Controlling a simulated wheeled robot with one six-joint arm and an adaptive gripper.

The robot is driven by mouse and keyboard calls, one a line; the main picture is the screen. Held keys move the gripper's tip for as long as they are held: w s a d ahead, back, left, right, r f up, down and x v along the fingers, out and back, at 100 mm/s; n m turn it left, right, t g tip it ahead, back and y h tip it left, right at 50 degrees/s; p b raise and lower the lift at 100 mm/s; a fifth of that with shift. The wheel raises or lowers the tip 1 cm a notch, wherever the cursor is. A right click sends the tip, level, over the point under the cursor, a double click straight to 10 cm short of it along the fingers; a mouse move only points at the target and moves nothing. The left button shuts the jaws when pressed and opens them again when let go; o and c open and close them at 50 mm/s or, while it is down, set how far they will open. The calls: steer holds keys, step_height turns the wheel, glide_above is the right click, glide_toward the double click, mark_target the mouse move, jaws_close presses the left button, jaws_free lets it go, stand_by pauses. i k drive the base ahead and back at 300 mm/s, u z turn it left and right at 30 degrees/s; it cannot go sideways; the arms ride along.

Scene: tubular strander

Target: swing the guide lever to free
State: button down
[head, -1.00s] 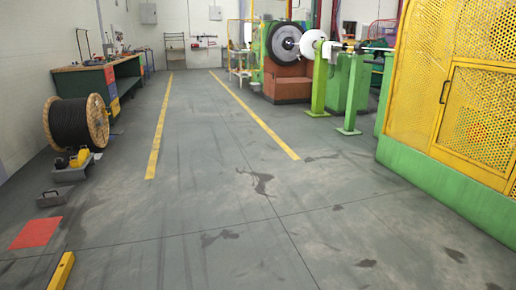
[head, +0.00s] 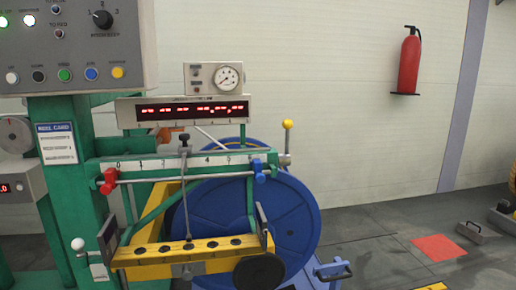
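No part is labelled guide lever. An upright lever with a yellow ball knob (head: 287,125) stands at the right end of the white scale rail (head: 185,162), on a grey pivot. A thin upright rod with a black knob (head: 184,137) runs from above the rail down to a yellow bar (head: 190,250) with several dark holes. A short lever with a white ball (head: 78,244) sits at the bar's left. I cannot tell which is the guide lever. My gripper is not in view.
A red clamp (head: 107,181) and blue clamp (head: 258,171) sit on the rod below the scale. A large blue reel (head: 285,215) stands behind. A control panel (head: 75,45) is at upper left. A fire extinguisher (head: 408,62) hangs on the wall. Floor at right is partly clear.

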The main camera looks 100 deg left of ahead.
mark_target(285, 159)
steer(key=u, duration=3.25)
steer(key=k, duration=1.35)
steer(key=z, duration=0.2)
steer(key=i, duration=0.4)
steer(key=z, duration=0.6)
steer(key=i, duration=1.65)
steer(key=u, duration=0.75)
